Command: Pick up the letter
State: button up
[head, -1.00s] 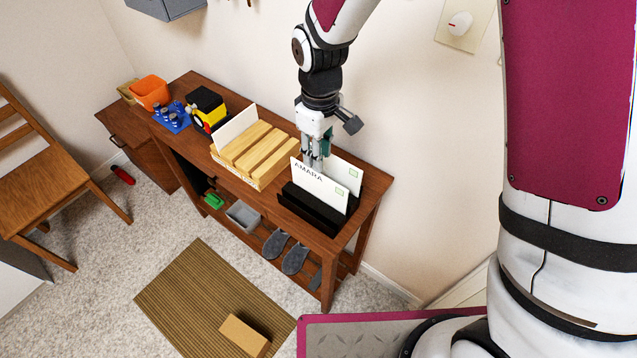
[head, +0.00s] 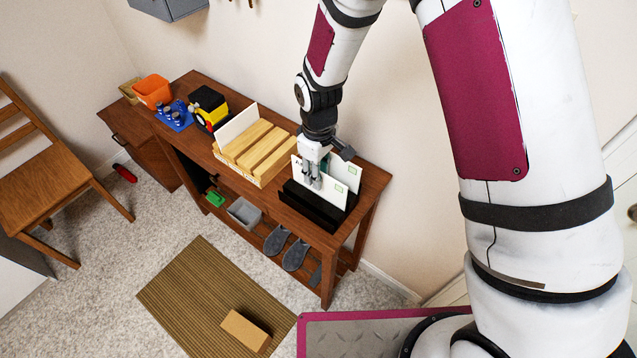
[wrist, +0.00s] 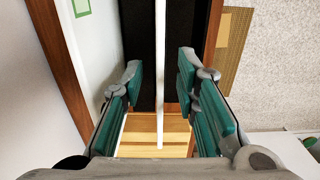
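Two white letters stand upright in a black holder (head: 309,207) at the right end of the wooden table. The front letter (head: 331,194) has a green stamp, and its writing is mostly hidden by my gripper. The rear letter (head: 347,174) also has a green stamp. My gripper (head: 313,183) is over the holder, pointing down. In the wrist view my gripper (wrist: 160,85) is open, its teal-padded fingers on either side of the front letter's thin edge (wrist: 160,40), with a gap on both sides. The rear letter (wrist: 95,50) stands beyond the left finger.
A wooden slatted box (head: 256,150) with a white panel stands just left of the holder. Further left are a yellow-black toy (head: 208,107), a blue tray (head: 174,118) and an orange bin (head: 152,90). The wall is close behind.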

grip_shut()
jog(key=shift+r, duration=0.15)
jog(key=shift+r, duration=0.55)
notch_tip(320, 180, up, 2)
jog(key=shift+w+r+b, duration=0.1)
jog(key=shift+b, duration=0.35)
jog(key=s+a+b, duration=0.1)
jog(key=s+a, duration=0.3)
jog(key=a, duration=0.3)
jog(key=s+a+r+b, duration=0.1)
jog(key=s+a, duration=0.3)
jog(key=a, duration=0.2)
jog(key=shift+s+a+r, duration=0.2)
jog(key=shift+s+a, duration=0.1)
jog(key=shift+a, duration=0.05)
jog(key=shift+r, duration=0.1)
